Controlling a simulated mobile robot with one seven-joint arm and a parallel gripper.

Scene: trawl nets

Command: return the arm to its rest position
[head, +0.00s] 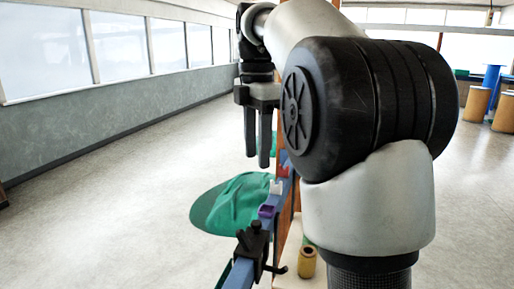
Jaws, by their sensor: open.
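My arm fills the middle and right of the head view. My gripper (257,160) hangs at the upper middle, its two dark fingers pointing straight down. The fingers look parallel and apart, with nothing between them.
A blue rail (241,272) with small red, white and purple pieces and a black clamp (253,243) runs beneath the arm. Tan drums (477,104) stand far right. The floor at left is clear up to the windowed wall.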

